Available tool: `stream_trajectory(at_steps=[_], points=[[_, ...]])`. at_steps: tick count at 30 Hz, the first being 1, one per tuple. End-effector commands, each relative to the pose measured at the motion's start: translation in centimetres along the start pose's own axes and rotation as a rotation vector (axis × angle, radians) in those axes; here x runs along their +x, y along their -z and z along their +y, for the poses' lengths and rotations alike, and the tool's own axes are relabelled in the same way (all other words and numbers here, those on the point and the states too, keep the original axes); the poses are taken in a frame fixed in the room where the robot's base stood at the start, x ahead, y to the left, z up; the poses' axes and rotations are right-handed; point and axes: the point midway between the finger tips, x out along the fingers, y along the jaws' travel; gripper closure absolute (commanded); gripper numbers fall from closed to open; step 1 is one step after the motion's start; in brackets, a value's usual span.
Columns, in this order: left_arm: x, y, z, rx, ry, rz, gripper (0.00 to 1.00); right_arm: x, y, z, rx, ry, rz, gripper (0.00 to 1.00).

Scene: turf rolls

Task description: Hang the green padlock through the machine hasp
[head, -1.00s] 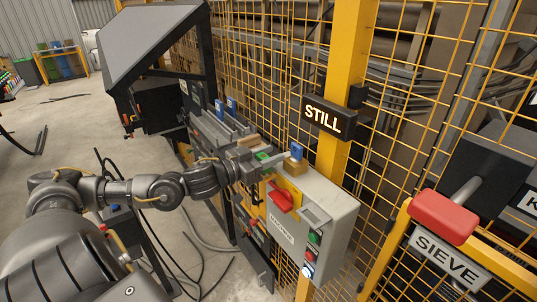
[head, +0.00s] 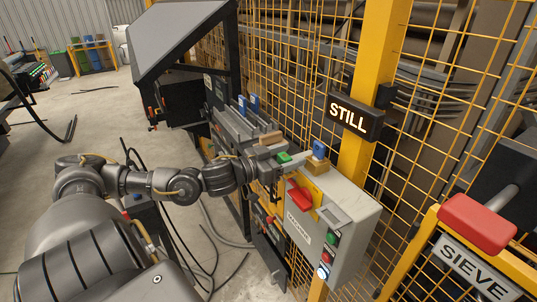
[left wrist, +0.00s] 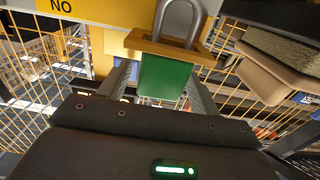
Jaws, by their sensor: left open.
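The green padlock (left wrist: 165,78) shows in the left wrist view, its body below a yellow-tan ledge (left wrist: 150,45), likely the hasp, and its grey shackle (left wrist: 181,15) rising above it. I cannot tell whether the shackle passes through the ledge. My left gripper (left wrist: 163,92) is open, its fingers on either side of the padlock body. In the head view the left gripper (head: 271,177) is beside the grey machine box (head: 352,205); a green patch (head: 284,157) shows near it. My right gripper is not in view.
The box carries a red handle (head: 300,197) and several buttons. A blue item (head: 319,149) sits on a tan block on top of it. A STILL sign (head: 351,117) hangs on the yellow post behind. A red-topped SIEVE stand (head: 477,222) is at right.

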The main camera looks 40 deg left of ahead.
Motion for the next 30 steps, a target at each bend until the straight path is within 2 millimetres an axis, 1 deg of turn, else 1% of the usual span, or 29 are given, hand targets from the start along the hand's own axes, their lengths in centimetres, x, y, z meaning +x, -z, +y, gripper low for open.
stream_trajectory(at_steps=[1,5,7,13,15,18,21,25,30], points=[[-0.5,-0.4,0.0,0.003,-0.002,-0.007,0.37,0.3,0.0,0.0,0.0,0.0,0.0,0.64],[-1.9,-0.5,0.2,0.003,-0.007,-0.009,0.37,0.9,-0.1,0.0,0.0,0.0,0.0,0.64],[-2.7,-0.2,0.2,0.003,-0.007,-0.012,0.37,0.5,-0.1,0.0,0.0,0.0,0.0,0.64],[-4.8,-0.1,0.2,0.002,-0.007,-0.011,0.37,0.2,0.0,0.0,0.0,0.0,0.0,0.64],[-5.9,0.2,0.3,-0.002,-0.01,-0.009,0.37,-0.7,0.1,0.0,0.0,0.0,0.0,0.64],[-7.3,0.2,0.2,0.001,-0.006,-0.009,0.37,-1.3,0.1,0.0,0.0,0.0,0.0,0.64],[-8.4,0.1,0.2,-0.002,-0.007,-0.004,0.37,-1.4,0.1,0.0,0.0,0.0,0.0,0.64],[-9.3,0.1,0.2,-0.002,-0.006,-0.002,0.37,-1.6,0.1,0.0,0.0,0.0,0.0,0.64],[-9.9,0.0,0.1,0.0,-0.004,-0.001,0.37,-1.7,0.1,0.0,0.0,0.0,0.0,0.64]])
